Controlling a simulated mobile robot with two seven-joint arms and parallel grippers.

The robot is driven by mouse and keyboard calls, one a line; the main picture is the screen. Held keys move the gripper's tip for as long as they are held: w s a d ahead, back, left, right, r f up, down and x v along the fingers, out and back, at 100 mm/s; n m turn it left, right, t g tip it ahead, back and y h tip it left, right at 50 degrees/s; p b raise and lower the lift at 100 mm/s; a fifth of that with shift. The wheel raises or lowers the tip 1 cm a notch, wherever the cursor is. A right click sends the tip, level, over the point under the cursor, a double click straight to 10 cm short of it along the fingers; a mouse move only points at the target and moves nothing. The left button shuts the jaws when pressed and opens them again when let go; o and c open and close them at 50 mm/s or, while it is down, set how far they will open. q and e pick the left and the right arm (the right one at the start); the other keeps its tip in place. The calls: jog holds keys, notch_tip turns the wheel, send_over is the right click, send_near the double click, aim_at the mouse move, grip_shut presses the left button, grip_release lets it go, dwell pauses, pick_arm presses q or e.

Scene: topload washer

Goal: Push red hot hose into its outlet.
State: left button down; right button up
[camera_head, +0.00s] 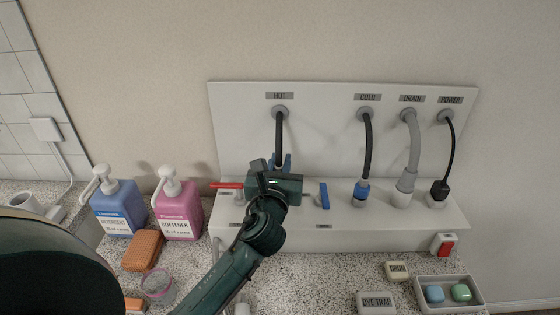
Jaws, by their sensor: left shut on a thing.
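The hot hose (279,132) is a dark hose hanging from the port under the HOT label (279,96) on the white panel. Its lower end and any red part on it are hidden behind my left gripper. My left gripper (278,163) is shut on the hot hose, in front of the panel's lower ledge. The hot outlet is hidden behind the gripper, so I cannot tell whether the hose end touches it. A red lever (227,185) sticks out just left of the gripper. My right gripper is not in view.
Right of the gripper are a blue lever (324,195), the cold hose (367,140), the grey drain hose (413,145) and the power plug (440,190). Detergent (118,210) and softener (179,215) bottles stand left. A soap tray (450,303) sits front right.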

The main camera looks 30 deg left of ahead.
pick_arm(q)
jog(key=shift+p, duration=0.3)
dwell(0.5)
dwell(0.4)
jog(key=shift+p, duration=0.35)
jog(key=shift+f, duration=0.2)
dwell(0.4)
jog(key=shift+f+b, duration=0.35)
jog(key=shift+f, duration=0.1)
jog(key=shift+f+b, duration=0.35)
jog(key=shift+f, duration=0.2)
